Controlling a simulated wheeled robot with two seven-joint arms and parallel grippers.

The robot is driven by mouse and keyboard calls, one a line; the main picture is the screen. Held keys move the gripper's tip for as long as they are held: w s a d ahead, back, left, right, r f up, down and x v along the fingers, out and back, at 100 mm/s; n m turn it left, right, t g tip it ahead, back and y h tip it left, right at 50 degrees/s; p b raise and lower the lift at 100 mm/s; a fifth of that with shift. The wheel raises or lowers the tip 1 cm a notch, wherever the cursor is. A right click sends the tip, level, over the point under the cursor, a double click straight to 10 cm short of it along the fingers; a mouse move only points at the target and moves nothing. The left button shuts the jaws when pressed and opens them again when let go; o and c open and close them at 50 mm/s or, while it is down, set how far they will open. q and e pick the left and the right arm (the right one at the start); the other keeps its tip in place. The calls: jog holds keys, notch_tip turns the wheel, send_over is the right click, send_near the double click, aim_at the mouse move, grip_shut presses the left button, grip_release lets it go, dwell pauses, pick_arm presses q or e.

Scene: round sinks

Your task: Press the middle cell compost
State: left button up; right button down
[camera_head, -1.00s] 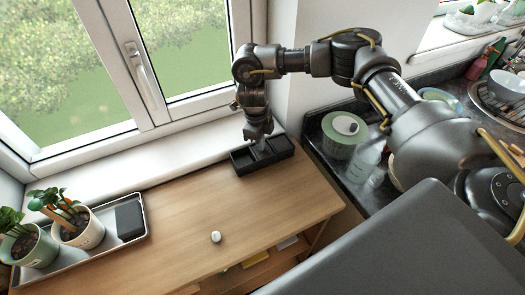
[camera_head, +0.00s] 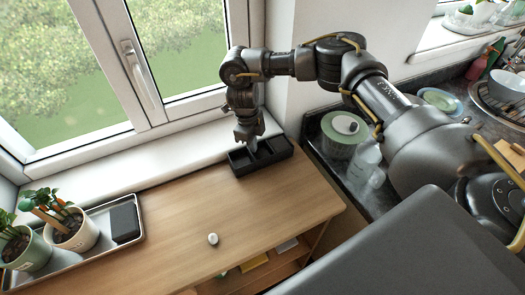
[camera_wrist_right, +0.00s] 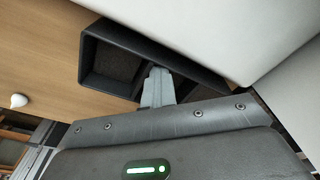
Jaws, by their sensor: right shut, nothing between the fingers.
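The black seed tray (camera_head: 268,164) with cells stands at the back right of the wooden table, beside the window sill. My right gripper (camera_head: 249,147) points down at the tray, shut and empty, and hides part of its cells. In the right wrist view, the tray (camera_wrist_right: 90,70) shows one open cell with dark compost (camera_wrist_right: 117,62). The gripper's fingertips (camera_wrist_right: 158,76) are just right of that cell, over the part of the tray they cover. I cannot tell whether they touch the compost. My left gripper is not in view.
A grey tray (camera_head: 75,258) with potted plants (camera_head: 70,228) and a black box (camera_head: 124,220) lies on the left. A small white object (camera_head: 213,239) lies near the table's front edge. A green-and-white canister (camera_head: 343,130) and a bottle stand on the dark counter right.

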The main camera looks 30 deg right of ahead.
jog(key=shift+w+a+r, duration=0.25)
jog(key=shift+w+r, duration=0.05)
jog(key=shift+w, duration=0.05)
jog(key=shift+w+r+p, duration=0.15)
jog(key=shift+r+p, duration=0.45)
jog(key=shift+r, duration=0.05)
notch_tip(320, 180, up, 6)
jog(key=p, duration=0.5)
jog(key=shift+p, duration=0.4)
jog(key=shift+s, duration=0.2)
